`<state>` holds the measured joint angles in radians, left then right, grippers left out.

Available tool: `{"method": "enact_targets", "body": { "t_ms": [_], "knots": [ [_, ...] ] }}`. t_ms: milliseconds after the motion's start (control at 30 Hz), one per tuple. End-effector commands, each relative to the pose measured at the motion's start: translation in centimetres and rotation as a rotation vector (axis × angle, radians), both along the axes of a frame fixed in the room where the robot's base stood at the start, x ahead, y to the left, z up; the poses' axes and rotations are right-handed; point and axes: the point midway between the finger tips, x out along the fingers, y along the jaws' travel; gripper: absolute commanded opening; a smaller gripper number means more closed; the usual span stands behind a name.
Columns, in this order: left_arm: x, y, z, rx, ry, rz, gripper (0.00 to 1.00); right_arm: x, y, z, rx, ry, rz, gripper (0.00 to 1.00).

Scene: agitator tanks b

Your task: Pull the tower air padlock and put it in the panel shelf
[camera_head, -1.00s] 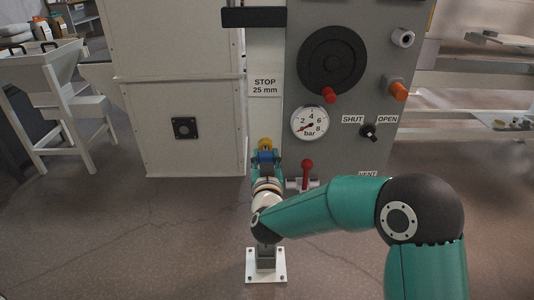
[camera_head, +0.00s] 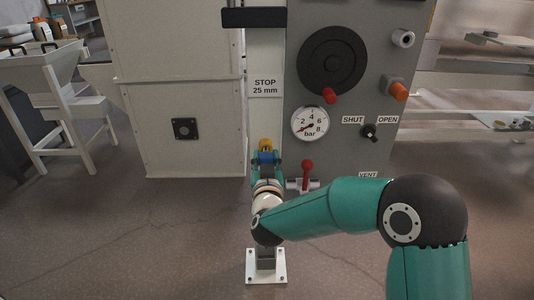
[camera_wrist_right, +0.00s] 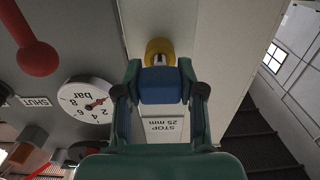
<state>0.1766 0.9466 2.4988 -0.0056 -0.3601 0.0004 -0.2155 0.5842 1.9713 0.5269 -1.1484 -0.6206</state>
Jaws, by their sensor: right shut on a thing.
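A blue block (camera_wrist_right: 160,86), which I take to be the padlock body, sits between the fingers of my right gripper (camera_wrist_right: 160,72) in the wrist view. The gripper is shut on it. A yellow rounded piece (camera_wrist_right: 161,50) with a dark gap shows just beyond the blue block; I cannot tell whether it is part of the padlock or its mount. In the head view my right gripper (camera_head: 267,162) is low on the pale post, below the STOP 25 mm label (camera_head: 265,87), with the blue padlock (camera_head: 266,157) at its tips. My left gripper is out of view.
A grey panel (camera_head: 350,20) carries a black handwheel (camera_head: 332,60), a gauge (camera_head: 310,123) and a red-knobbed lever (camera_head: 307,168) close right of my gripper. A black ledge (camera_head: 254,17), perhaps the shelf, juts out above. A white cabinet (camera_head: 180,90) stands left.

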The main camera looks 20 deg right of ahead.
Motion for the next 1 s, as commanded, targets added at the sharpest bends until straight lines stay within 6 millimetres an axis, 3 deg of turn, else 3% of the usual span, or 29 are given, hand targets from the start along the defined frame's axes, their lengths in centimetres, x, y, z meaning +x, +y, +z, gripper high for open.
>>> {"method": "enact_targets", "body": {
  "t_ms": [500,867,1000],
  "knots": [
    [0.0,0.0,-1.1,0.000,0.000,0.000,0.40,-3.4,1.0,0.0,0.000,-0.002,0.001,0.00],
    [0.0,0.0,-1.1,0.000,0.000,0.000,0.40,-3.7,1.0,0.0,0.000,-0.001,-0.001,0.00],
    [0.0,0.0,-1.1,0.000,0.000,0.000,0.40,-4.1,0.9,-1.2,-0.005,0.005,-0.006,0.00]
  ]
}}
